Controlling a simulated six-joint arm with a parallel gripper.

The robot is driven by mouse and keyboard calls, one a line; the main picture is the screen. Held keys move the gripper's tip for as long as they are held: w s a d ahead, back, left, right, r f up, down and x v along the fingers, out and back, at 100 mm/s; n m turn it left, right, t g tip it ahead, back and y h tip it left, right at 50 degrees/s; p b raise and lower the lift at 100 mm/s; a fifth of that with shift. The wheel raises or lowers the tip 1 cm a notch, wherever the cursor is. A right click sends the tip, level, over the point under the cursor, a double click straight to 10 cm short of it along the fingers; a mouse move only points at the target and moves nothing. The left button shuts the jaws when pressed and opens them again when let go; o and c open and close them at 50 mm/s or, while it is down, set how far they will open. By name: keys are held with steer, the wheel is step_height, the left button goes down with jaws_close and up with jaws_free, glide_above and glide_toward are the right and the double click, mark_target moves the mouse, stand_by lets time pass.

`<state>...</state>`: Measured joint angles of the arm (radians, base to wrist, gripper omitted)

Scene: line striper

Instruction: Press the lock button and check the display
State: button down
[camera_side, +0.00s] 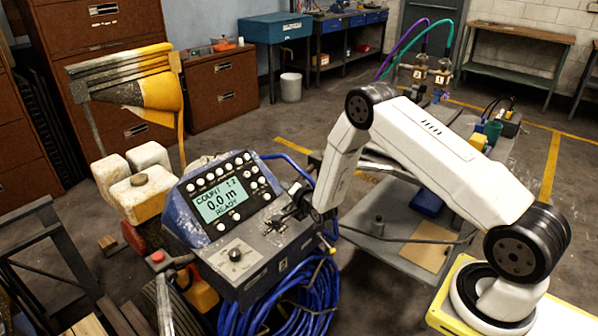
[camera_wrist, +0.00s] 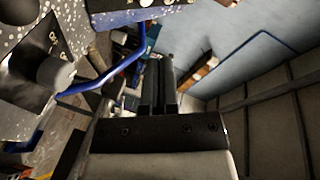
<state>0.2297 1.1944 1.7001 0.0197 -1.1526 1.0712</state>
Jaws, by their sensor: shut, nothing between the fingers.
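The line striper's control unit (camera_side: 262,262) stands left of my arm in the side view. Several round pale buttons surround the screen; I cannot tell which is the lock button. A knob (camera_side: 235,254) sits on the lower panel. My gripper (camera_side: 280,219) is dark and close to the panel's right part; contact cannot be made out. In the wrist view my gripper (camera_wrist: 160,82) has its fingers together, with nothing between them. The panel's speckled edge and a knob (camera_wrist: 55,72) show at left there.
A blue curved bar (camera_side: 290,165) runs beside the panel, and coiled blue hose (camera_side: 305,300) hangs below. A red button (camera_side: 157,257) is at the unit's left. Open floor lies behind the striper.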

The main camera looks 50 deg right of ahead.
mark_target(267, 197)
steer(key=shift+w+f, duration=2.95)
steer(key=shift+w+f, duration=0.15)
steer(key=shift+w+a+f, duration=0.1)
steer(key=shift+a+f, duration=0.15)
steer(key=shift+f, duration=0.3)
stand_by(0.7)
steer(key=shift+w+f, duration=0.3)
steer(key=shift+f, duration=0.1)
stand_by(1.3)
steer(key=shift+s, duration=0.2)
steer(key=shift+s+a+f, duration=0.15)
steer(key=shift+s+f, duration=0.05)
steer(key=shift+s, duration=0.8)
steer(key=shift+s+d+r, duration=0.1)
steer(key=shift+s+r, duration=0.7)
steer(key=shift+r, duration=0.25)
steer(key=shift+s+d+r, duration=0.1)
steer(key=shift+s+r, duration=0.7)
steer(key=shift+r, duration=0.25)
